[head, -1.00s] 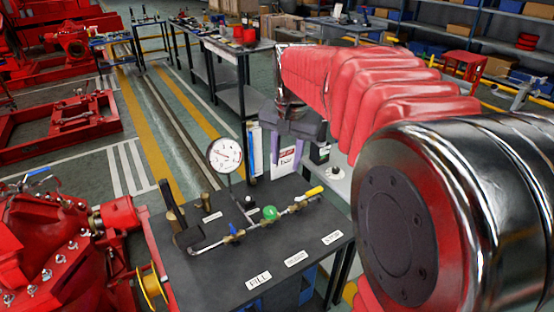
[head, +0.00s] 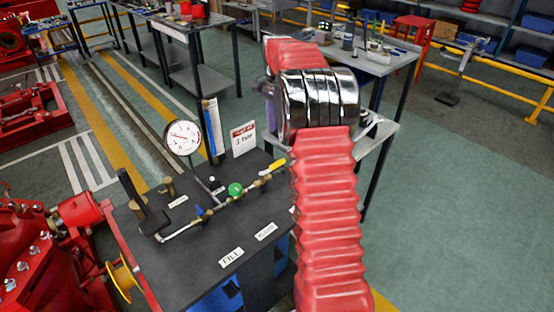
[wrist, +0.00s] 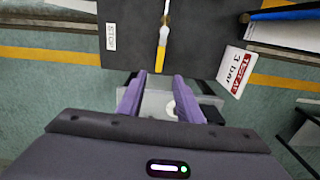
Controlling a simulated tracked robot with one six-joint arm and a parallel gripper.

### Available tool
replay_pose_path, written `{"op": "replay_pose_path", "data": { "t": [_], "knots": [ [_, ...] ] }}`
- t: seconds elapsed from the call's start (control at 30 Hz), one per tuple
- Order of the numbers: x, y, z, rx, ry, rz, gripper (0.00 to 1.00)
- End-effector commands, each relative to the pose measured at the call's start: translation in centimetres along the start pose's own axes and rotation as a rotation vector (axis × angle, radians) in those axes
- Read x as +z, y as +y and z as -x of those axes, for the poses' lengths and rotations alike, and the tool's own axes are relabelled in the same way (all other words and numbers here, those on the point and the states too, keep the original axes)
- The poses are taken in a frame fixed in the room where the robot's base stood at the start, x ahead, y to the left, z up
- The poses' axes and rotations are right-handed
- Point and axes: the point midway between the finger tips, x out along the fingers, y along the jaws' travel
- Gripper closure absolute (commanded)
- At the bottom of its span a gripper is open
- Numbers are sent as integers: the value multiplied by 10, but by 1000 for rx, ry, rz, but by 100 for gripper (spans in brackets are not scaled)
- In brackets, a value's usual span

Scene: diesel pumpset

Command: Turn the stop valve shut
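The stop valve's yellow lever (head: 278,165) is at the right end of the pipe on the dark bench top, roughly in line with the pipe. In the wrist view the yellow lever (wrist: 161,58) points toward my gripper, beside the STOP label (wrist: 111,37). My gripper (wrist: 160,78) is open and empty, its two purple fingers apart on either side of the lever's line. The lever's end lies just beyond the fingertips in the picture; I cannot tell the height gap. In the head view my arm hides most of the gripper and the STOP label.
A pressure gauge (head: 183,137) stands behind the pipe. A green knob (head: 235,189) and a blue handle (head: 199,210) sit farther left along the pipe. A sign card (head: 243,139) stands at the bench's back edge. Open floor (head: 450,200) lies to the right.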

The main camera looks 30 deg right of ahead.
Motion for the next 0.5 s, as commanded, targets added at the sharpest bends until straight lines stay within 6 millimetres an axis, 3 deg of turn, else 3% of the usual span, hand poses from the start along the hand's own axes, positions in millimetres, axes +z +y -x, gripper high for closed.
{"op": "replay_pose_path", "data": {
  "t": [0.5],
  "knots": [
    [-2, 0, -7, 2, -1, -6, 67]
  ]
}}
